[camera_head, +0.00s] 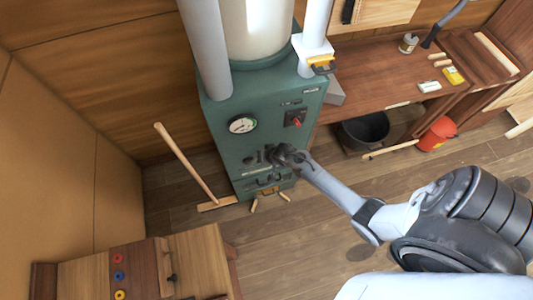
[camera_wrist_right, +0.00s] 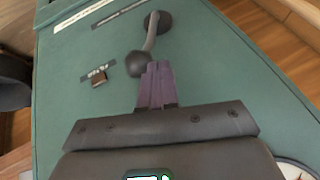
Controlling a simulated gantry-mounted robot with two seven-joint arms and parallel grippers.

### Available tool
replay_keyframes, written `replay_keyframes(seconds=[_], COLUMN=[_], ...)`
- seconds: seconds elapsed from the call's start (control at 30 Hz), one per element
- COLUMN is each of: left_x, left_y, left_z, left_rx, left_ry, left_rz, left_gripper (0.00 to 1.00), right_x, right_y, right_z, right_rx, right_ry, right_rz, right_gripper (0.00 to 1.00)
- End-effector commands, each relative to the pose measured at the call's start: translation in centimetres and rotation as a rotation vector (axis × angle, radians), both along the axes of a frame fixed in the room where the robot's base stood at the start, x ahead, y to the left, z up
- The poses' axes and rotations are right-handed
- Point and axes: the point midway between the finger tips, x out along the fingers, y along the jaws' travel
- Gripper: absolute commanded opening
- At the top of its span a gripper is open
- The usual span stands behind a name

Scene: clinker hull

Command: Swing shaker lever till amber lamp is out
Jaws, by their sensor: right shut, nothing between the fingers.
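The green machine (camera_head: 225,165) stands at the centre of the head view. In the right wrist view the shaker lever (camera_wrist_right: 151,40) is a grey rod with a round dark boss at one end and a dark ball knob (camera_wrist_right: 137,64) at the other. A small square brownish lamp (camera_wrist_right: 98,77) sits on the panel left of the knob; it looks dull, with no clear glow. My right gripper (camera_wrist_right: 157,66) is shut and empty, its fingertips right beside the knob; I cannot tell if they touch. In the head view my right gripper (camera_head: 274,155) hides part of the lower panel.
A gauge (camera_head: 242,125) and a red switch (camera_head: 297,123) sit higher on the machine. A wooden-handled tool (camera_head: 186,163) leans left of it. A bench (camera_head: 375,80), a black bucket (camera_head: 364,130) and a red bucket (camera_head: 437,134) stand right. The floor before the machine is mostly clear.

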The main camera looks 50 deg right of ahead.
Motion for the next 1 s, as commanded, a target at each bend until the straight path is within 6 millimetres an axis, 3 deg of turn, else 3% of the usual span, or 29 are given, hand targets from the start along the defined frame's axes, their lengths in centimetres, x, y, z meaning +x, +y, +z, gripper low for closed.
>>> replay_keyframes(seconds=[0.2, 0.27, 0.67, 1.0], left_x=[0.0, 0.0, 0.0, 0.0], left_y=[0.1, 0.1, 0.0, -0.2], left_z=[3.5, 2.9, 3.0, 3.0], left_rx=[0.004, 0.004, 0.000, -0.008], left_ry=[0.000, -0.004, 0.001, 0.000], left_rz=[-0.003, -0.003, 0.000, 0.005], left_gripper=[0.67, 0.67, 0.67, 0.67], right_x=[0.6, -0.2, -4.0, -5.3], right_y=[1.8, 1.6, 1.2, 1.1], right_z=[3.3, 3.3, 8.5, 10.4], right_rx=[0.005, 0.003, 0.004, 0.005], right_ry=[-0.006, -0.004, -0.006, -0.006], right_rz=[0.006, 0.005, 0.006, 0.007], right_gripper=[0.00, 0.00, 0.00, 0.00])
